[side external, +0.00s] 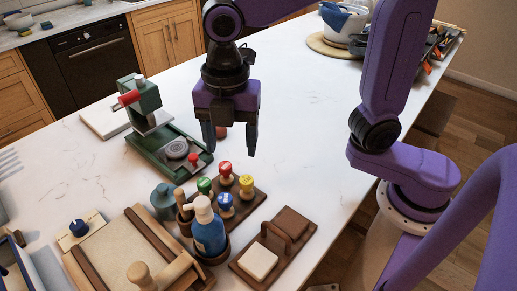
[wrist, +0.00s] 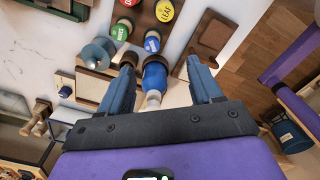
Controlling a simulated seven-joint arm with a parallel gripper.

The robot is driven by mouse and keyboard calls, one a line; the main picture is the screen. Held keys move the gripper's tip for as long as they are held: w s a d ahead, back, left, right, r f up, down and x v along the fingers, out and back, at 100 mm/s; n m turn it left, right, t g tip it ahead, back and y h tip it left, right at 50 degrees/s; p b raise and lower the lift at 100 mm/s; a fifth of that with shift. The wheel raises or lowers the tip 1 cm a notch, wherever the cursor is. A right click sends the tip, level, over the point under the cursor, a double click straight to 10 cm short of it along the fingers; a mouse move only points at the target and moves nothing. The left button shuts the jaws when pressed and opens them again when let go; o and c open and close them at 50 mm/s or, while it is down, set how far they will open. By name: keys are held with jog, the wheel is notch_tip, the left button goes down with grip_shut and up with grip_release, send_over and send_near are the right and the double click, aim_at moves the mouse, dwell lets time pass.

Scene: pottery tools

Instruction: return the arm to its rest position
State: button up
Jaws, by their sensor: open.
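My gripper (side external: 231,145) hangs in the air over the white worktop, fingers pointing down, near the green press. Its fingers are spread apart with nothing held between them. In the wrist view the open fingers (wrist: 161,65) frame the blue bottle (wrist: 154,78), which stands below and apart from them. In the side view the blue bottle (side external: 208,236) with its pale pump top stands in front of the gripper, clear of it.
A green press (side external: 165,150) stands left of my gripper. Red, green, blue and yellow stamps (side external: 246,187) stand on a brown board. A wooden tray (side external: 287,247) holds a pale block. A wooden frame (side external: 130,250) lies front left.

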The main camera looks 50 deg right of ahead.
jog(key=s+d+f+m, duration=0.3)
jog(key=s+d+m, duration=0.3)
jog(key=d, duration=0.3)
jog(key=s+d+f+m, duration=0.3)
jog(key=s+d+m, duration=0.3)
jog(key=d, duration=0.3)
jog(key=shift+s+d, duration=0.15)
jog(key=shift+s, duration=0.75)
